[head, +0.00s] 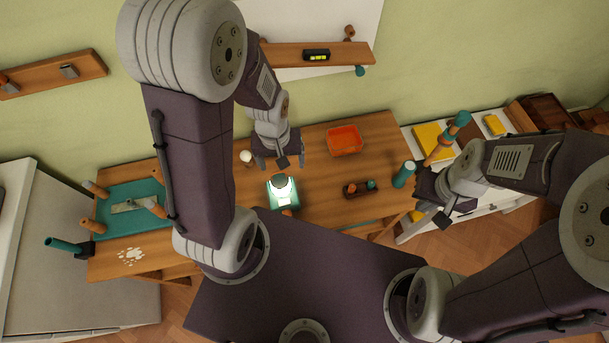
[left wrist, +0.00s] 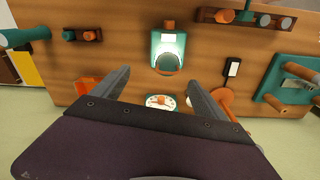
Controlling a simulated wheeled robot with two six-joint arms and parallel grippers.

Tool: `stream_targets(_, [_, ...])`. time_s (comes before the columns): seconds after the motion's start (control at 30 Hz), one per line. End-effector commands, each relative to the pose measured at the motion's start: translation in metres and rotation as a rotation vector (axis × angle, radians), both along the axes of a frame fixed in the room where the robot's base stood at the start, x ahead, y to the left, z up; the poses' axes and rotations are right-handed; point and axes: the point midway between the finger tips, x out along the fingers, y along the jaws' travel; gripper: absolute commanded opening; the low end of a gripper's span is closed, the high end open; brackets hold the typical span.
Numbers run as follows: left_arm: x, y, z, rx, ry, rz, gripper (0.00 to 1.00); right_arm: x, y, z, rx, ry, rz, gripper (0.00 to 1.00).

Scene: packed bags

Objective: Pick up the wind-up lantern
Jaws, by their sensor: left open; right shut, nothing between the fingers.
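The wind-up lantern (head: 281,190) stands on the wooden table, with a teal body, a bright lit face and an orange part at its near side. It also shows in the left wrist view (left wrist: 168,50), beyond the fingertips. My left gripper (head: 279,161) is open and empty, just behind the lantern and apart from it. In the left wrist view the spread fingers (left wrist: 160,88) have a round white dial (left wrist: 160,101) between them. My right gripper (head: 432,198) is shut and empty, well to the right, near the table's right end.
An orange bin (head: 345,142), a small wooden holder (head: 358,190) and a teal cylinder (head: 404,174) lie right of the lantern. A teal tray (head: 115,207) with wooden pegs is at the left. A wooden shelf (head: 330,54) hangs on the wall behind.

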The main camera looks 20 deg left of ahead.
Motion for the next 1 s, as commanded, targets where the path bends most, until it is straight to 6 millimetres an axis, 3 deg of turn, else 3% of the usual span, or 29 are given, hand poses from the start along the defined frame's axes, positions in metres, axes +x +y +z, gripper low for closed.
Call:
stream_targets(0.3, [0.015,0.01,-0.037,-0.007,0.051,0.421,0.83,0.0,0.0,0.031,0.0,0.0,0.0,0.0])
stream_targets(0.5, [0.016,0.014,-0.063,-0.008,0.067,0.632,0.83,0.0,0.0,0.041,0.0,0.0,0.0,0.0])
stream_targets(0.67, [0.016,0.014,-0.07,-0.009,0.066,0.661,0.83,0.0,0.0,0.04,0.0,0.0,0.0,0.0])
stream_targets(0.9, [0.015,0.014,-0.101,-0.008,0.07,0.657,0.83,0.0,0.0,0.045,0.0,0.0,0.0,0.0])
stream_targets(1.0, [0.016,0.014,-0.106,-0.009,0.066,0.657,0.83,0.0,0.0,0.045,0.0,0.0,0.0,0.0])
